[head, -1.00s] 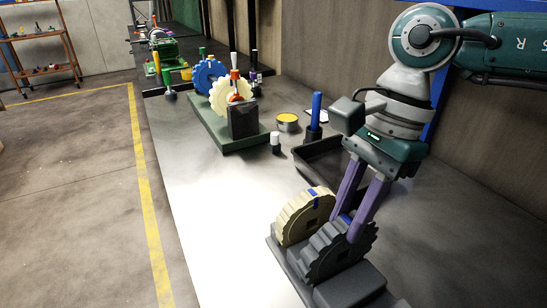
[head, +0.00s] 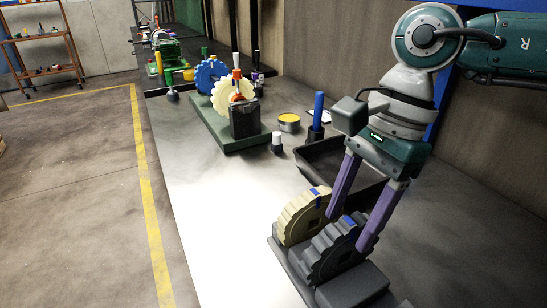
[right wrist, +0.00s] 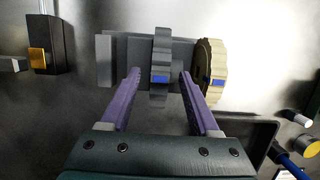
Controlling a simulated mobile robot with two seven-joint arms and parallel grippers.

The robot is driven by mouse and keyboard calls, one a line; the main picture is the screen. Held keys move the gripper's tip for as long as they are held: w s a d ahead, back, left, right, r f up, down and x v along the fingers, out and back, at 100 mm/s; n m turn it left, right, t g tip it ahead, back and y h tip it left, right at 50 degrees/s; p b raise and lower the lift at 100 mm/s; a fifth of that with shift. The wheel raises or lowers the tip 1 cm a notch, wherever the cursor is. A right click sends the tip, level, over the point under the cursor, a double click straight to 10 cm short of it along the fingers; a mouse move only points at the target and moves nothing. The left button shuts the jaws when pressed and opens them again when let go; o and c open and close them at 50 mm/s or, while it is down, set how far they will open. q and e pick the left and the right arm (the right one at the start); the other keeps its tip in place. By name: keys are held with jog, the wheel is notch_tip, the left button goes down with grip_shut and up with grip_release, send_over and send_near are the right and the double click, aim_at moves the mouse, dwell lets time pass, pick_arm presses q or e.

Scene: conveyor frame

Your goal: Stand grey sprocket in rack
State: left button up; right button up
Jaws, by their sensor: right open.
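The grey sprocket (head: 332,254) stands upright in the dark grey rack (head: 352,287). It has a blue mark on its rim. A cream sprocket (head: 299,222), also with a blue mark, stands beside it in the same rack. My right gripper (head: 350,232) is open, with one purple finger on each side of the grey sprocket. In the right wrist view the grey sprocket (right wrist: 160,62) stands between the spread fingertips, with a gap on both sides; the finger nearer the cream sprocket (right wrist: 213,70) is close to it. My left gripper is out of view.
A black tray (head: 312,172) lies behind the rack. A blue-handled tool (head: 318,108), a yellow-topped tin (head: 289,122) and a small white-capped bottle (head: 277,143) stand farther back. A green base (head: 233,143) holds blue and cream gears. The bench left of the rack is clear.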

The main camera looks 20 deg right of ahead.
jog(key=v, duration=1)
